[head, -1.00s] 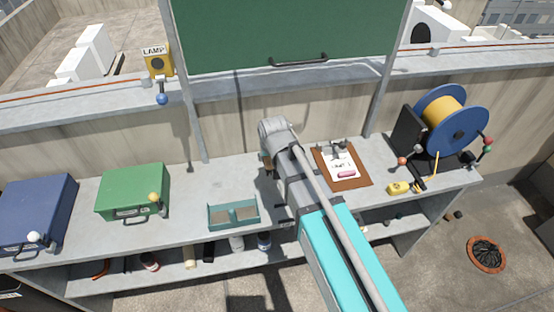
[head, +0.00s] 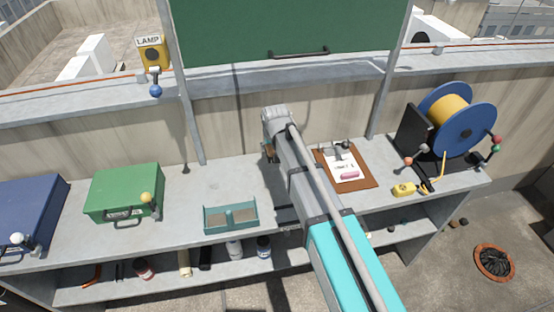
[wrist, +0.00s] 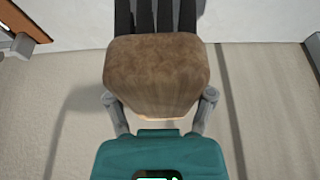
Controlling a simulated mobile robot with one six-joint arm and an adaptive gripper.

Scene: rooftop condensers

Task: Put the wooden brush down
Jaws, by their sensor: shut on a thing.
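The wooden brush (wrist: 155,75) is a brown block with dark bristles. In the wrist view my gripper (wrist: 160,103) is shut on it, with one grey finger on each side of the wood. The bristles point toward the top of the picture, away from my palm. In the head view my arm hides most of the gripper; a small brown patch (head: 269,152) shows beside my wrist, over the back of the bench (head: 215,185). I cannot tell from these views whether the bristles touch anything.
A teal divided tray (head: 230,228) and a green case (head: 124,178) stand left of my arm. A brown clipboard (head: 365,183) lies close on the right, with a yellow tool (head: 403,190) and a blue cable reel (head: 480,122) beyond. Bench top behind the tray is clear.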

